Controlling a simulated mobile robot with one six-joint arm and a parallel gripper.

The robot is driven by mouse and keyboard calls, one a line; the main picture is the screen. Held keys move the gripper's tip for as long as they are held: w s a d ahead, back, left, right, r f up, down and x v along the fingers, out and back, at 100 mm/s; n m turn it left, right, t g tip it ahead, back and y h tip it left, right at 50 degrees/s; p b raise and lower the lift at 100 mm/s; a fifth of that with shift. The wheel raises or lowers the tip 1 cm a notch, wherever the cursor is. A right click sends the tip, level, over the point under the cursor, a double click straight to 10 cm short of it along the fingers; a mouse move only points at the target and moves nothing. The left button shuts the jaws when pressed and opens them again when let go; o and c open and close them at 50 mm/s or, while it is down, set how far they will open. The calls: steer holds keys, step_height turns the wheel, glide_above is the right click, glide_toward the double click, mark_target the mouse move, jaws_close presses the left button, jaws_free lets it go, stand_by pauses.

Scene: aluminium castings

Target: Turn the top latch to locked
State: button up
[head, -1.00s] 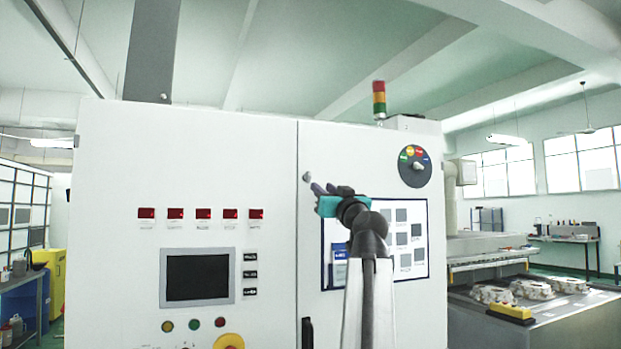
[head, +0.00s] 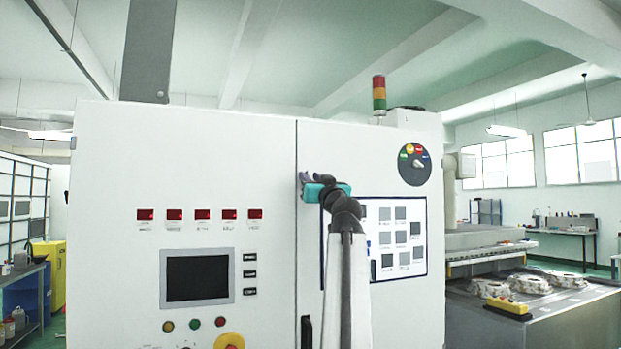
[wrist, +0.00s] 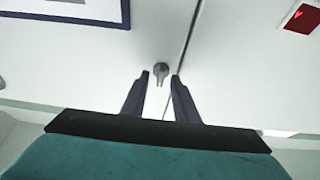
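The top latch (wrist: 161,72) is a small grey knob with a short lever on the white cabinet door, beside the vertical door seam. In the wrist view it sits just beyond and between my fingertips, its lever pointing toward my gripper. My gripper (wrist: 161,76) is open, with one dark finger on each side of the latch line; I cannot tell if either finger touches it. In the head view my gripper (head: 305,180) is at the upper left of the right-hand door, near the seam, and it hides the latch.
The white cabinet (head: 200,133) fills the middle. A framed chart board (head: 404,273) hangs right of my gripper, with a round coloured dial (head: 415,164) above it. Red displays (head: 202,214) and a screen (head: 197,278) are on the left panel.

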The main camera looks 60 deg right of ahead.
jaws_close()
steer(key=shift+a+r+m+g+h+p, duration=0.1)
steer(key=shift+m+g+h+p, duration=0.1)
steer(key=shift+m+p, duration=0.4)
steer(key=shift+a+r+m+g+h+p, duration=0.1)
steer(key=shift+m+g+h+p, duration=0.1)
steer(key=shift+m+p, duration=0.4)
steer(key=m+p, duration=0.2)
steer(key=p, duration=0.1)
steer(key=shift+r+m+g+h, duration=0.1)
steer(key=shift+m+g+h, duration=0.2)
steer(key=shift+g+h, duration=0.1)
steer(key=m+g+h+p, duration=0.1)
steer(key=m+g+p, duration=0.1)
steer(key=m+p, duration=0.2)
steer(key=shift+w+p, duration=0.1)
steer(key=shift+p, duration=0.6)
steer(key=shift+m+g+h+p, duration=0.3)
steer(key=shift+m+g+p, duration=0.5)
steer(key=shift+m, duration=0.8)
steer(key=shift+a+m+g, duration=0.1)
steer(key=shift+m+g, duration=0.3)
steer(key=shift+m, duration=0.7)
steer(key=shift+m+g, duration=0.4)
steer(key=shift+m, duration=0.6)
